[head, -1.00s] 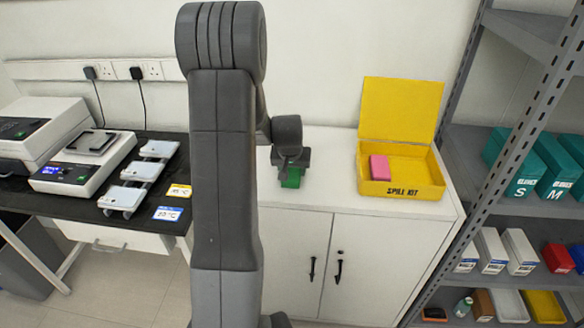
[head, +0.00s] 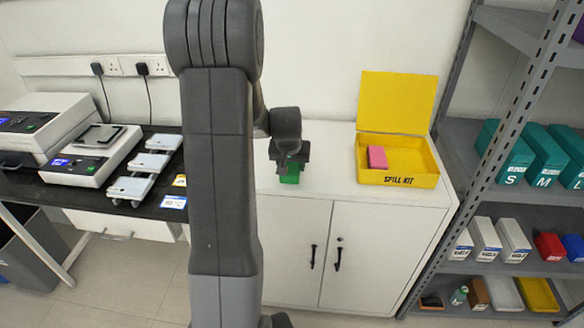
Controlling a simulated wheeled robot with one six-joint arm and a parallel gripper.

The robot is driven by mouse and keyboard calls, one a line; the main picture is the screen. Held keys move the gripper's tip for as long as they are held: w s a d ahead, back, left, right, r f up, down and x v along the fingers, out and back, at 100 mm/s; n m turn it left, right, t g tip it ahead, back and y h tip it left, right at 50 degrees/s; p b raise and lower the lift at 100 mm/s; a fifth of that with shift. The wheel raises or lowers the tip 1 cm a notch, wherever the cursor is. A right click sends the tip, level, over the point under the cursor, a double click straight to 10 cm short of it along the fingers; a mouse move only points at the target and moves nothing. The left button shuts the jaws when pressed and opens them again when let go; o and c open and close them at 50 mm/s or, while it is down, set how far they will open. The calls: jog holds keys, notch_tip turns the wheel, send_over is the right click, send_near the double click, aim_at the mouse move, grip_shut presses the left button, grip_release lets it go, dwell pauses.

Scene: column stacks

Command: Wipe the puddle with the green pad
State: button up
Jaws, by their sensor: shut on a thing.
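The green pad (head: 290,178) is held in my gripper (head: 290,164), over the white cabinet top near its front edge. My gripper points down and is shut on the pad. I cannot tell whether the pad touches the cabinet top. The puddle is not visible; my arm hides part of the cabinet top on the left.
An open yellow spill kit box (head: 398,180) with a pink pad (head: 377,157) inside stands on the white cabinet (head: 330,196) at right. Grey shelving (head: 480,160) stands further right. A black bench (head: 150,207) with devices is at left.

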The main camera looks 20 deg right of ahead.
jog(key=shift+r+p, duration=1.25)
jog(key=shift+r, duration=1.3)
